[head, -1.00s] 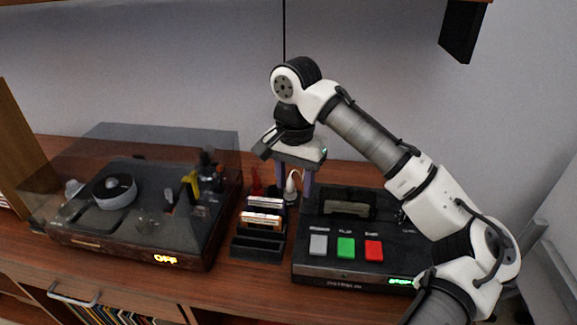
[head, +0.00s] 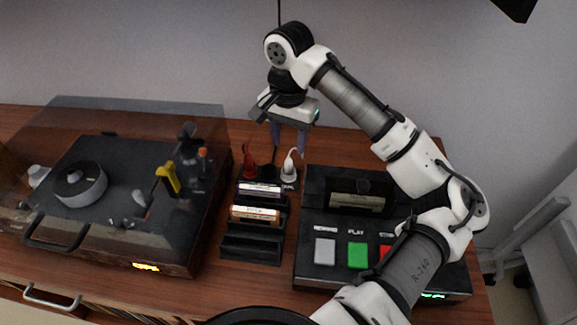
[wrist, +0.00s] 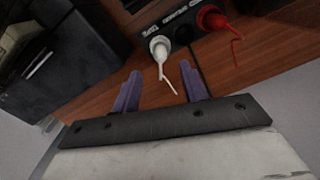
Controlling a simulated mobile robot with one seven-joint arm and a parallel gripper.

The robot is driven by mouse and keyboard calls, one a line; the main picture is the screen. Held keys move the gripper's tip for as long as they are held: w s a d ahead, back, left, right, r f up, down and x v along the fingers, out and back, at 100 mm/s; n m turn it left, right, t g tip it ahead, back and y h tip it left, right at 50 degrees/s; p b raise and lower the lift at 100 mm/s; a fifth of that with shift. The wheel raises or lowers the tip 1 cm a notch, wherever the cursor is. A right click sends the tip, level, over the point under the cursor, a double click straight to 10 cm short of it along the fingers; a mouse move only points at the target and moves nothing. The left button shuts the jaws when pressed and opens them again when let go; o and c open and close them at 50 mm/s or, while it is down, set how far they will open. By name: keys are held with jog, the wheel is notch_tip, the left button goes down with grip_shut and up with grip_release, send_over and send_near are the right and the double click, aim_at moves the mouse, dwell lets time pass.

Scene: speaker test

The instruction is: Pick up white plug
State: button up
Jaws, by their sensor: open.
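The white plug (head: 289,168) stands in a black socket strip behind the cassette rack, with a thin white cord rising from it. In the wrist view the white plug (wrist: 161,48) is seated in the strip beside a red plug. My gripper (head: 289,143) is open and empty, just behind and above the white plug in the head view. In the wrist view its two purple fingers (wrist: 161,88) are spread apart, with the white plug beyond their tips, roughly in line with the gap. The fingers do not touch it.
A red plug (head: 249,162) sits in the same strip, left of the white one. A cassette rack (head: 252,246) is in front. A turntable (head: 115,180) under a clear lid stands left, a cassette player (head: 313,215) right. The wall is close behind.

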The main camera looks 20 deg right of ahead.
aim_at(288, 160)
notch_tip(288, 160, down, 7)
jog(key=shift+f+p, duration=0.2)
jog(key=shift+p, duration=0.3)
jog(key=shift+c, duration=0.3)
grip_shut()
